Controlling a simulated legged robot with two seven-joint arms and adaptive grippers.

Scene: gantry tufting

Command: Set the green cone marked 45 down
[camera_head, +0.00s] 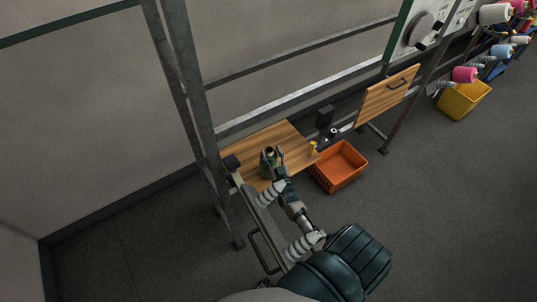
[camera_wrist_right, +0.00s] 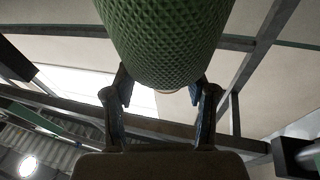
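A dark green cone (camera_head: 267,158) is at my right gripper (camera_head: 275,162), over the wooden table (camera_head: 288,136) near its front edge. In the right wrist view the cone (camera_wrist_right: 165,38) is large, with a diamond-textured green surface, and fills the top middle. The two fingers of my right gripper (camera_wrist_right: 160,96) lie on either side of its near end and appear to press on it. I cannot read a 45 on it. I cannot tell whether its base touches the table. My left gripper is not in view.
A grey metal frame (camera_head: 190,75) rises at the left. A tilted wooden board (camera_head: 386,97), yellow bin (camera_head: 463,101) and several yarn cones are farther right.

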